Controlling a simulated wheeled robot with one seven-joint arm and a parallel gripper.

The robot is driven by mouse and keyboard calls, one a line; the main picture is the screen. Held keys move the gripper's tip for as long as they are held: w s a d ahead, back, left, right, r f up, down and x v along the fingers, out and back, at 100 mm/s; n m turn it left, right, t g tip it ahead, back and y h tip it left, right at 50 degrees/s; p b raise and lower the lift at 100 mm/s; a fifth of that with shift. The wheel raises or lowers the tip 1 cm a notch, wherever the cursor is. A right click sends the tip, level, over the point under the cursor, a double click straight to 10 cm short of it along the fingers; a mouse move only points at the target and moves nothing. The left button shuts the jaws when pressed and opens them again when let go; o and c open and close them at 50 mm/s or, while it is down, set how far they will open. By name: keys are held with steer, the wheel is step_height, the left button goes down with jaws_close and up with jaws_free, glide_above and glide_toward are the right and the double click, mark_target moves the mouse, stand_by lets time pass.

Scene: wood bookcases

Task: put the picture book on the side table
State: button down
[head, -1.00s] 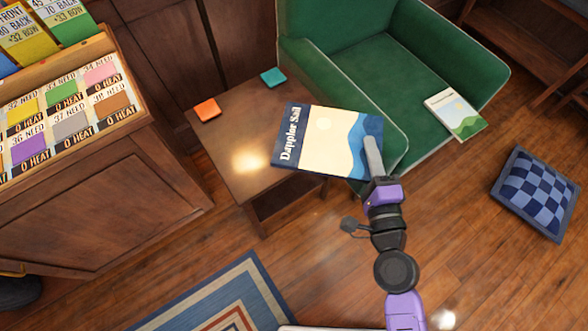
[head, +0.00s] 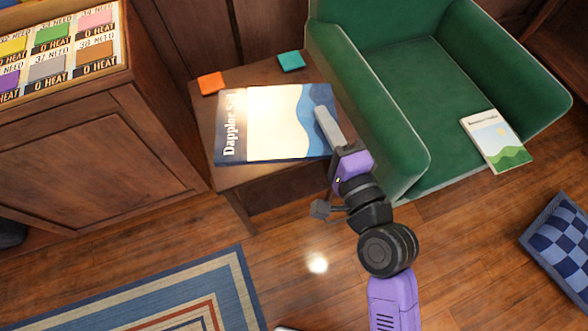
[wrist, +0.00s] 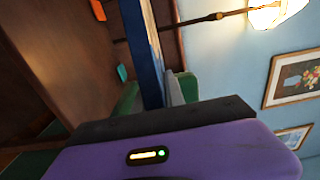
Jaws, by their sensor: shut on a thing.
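The picture book (head: 290,120), titled "Dappler Sail", has a cream cover with blue waves and a dark blue spine side. My gripper (head: 327,125) is shut on its right edge and holds it flat over the side table (head: 240,176). In the wrist view the book (wrist: 143,50) appears edge-on, held by the gripper (wrist: 172,92). The book covers most of the tabletop. In the wrist view the tabletop (wrist: 60,70) lies to one side of the book, with a space between them; the exact height is unclear.
An orange coaster (head: 211,83) and a teal coaster (head: 291,61) lie at the table's back edge. A green armchair (head: 410,90) stands close on the right, with another book (head: 496,141) on its seat. A wooden cabinet (head: 100,150) stands left.

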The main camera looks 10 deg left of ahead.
step_height(320, 180, down, 20)
steer(key=b, duration=1.2)
steer(key=shift+b, duration=0.4)
steer(key=shift+f, duration=0.1)
steer(key=c, duration=1.4)
jaws_free()
steer(key=b+v, duration=0.2)
steer(key=v, duration=1)
steer(key=shift+b, duration=0.4)
